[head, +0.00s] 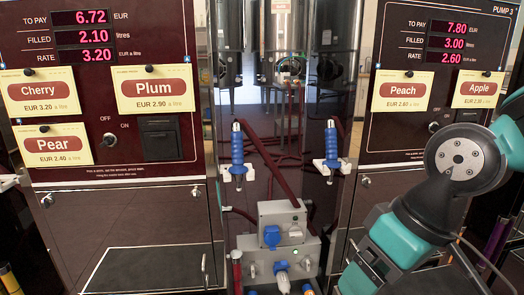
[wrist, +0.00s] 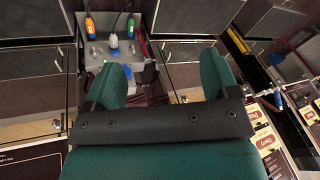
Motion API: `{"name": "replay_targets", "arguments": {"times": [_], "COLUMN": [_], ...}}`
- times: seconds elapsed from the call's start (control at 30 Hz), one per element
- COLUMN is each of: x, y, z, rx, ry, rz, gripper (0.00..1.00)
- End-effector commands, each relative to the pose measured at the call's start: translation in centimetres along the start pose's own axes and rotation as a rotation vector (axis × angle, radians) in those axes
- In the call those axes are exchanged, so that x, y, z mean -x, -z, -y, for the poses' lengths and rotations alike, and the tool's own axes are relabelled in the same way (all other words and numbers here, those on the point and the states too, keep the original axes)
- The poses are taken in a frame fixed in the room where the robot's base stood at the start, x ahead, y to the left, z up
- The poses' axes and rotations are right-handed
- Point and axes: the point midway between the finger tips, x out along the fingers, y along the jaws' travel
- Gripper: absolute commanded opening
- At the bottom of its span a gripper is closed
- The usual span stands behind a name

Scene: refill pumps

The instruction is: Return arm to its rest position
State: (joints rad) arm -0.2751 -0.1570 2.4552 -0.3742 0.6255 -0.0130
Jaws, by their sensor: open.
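My arm (head: 430,205) reaches in from the right edge of the head view, bent in front of the right pump panel. Its lower teal part runs down to the bottom edge, and I cannot make out the fingertips there. In the wrist view my gripper (wrist: 162,78) shows two teal fingers set wide apart, with nothing between them. The gripper is open and empty. Beyond the fingers, apart from them, is a grey socket box (wrist: 98,47) with several coloured plugs.
Two blue-handled nozzles, left (head: 238,155) and right (head: 331,150), hang between the left pump panel (head: 105,115) and right pump panel (head: 395,135). The grey socket box (head: 290,245) stands low between them. My arm is close before the right cabinet.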

Motion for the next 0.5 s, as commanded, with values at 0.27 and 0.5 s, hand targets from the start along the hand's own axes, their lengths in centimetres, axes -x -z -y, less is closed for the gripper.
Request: {"name": "replay_targets", "arguments": {"times": [0.27, 0.5], "x": [4.4, 10.0], "y": [-4.6, -3.1], "z": [4.0, 5.4], "rx": [0.061, 0.06], "ry": [0.071, 0.069], "rz": [0.063, 0.061], "gripper": [0.81, 0.81]}}
